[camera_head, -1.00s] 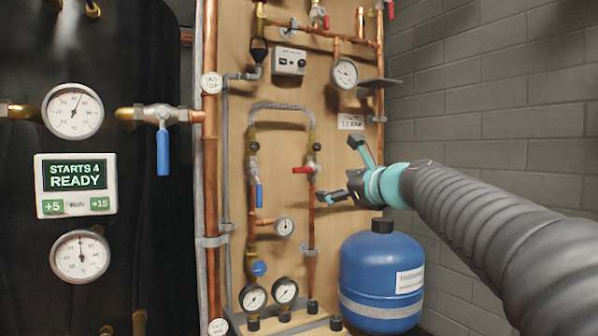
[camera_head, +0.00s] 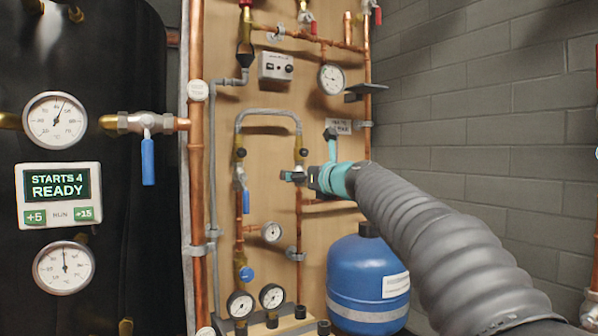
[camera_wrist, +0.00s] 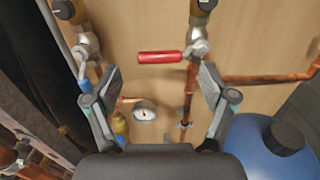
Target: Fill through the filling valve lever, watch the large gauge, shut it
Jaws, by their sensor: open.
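The red filling valve lever (camera_wrist: 160,57) shows in the wrist view, lying level and crosswise to its vertical copper pipe. It points left from the valve body (camera_wrist: 197,48). My gripper (camera_wrist: 158,70) is open, with its two fingers apart on either side of the lever and nothing held. I cannot tell how deep the lever lies between them. In the head view my gripper (camera_head: 310,157) is in front of the right leg of the loop and hides most of the lever. The larger panel gauge (camera_head: 331,79) is above my gripper; its needle is too small to read.
A blue-levered valve (camera_head: 244,192) sits left of the red one. A blue tank (camera_head: 367,281) stands below my arm. Small gauges (camera_head: 272,297) are low on the panel. A shelf (camera_head: 365,91) juts out beside the larger gauge. A grey block wall is at right.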

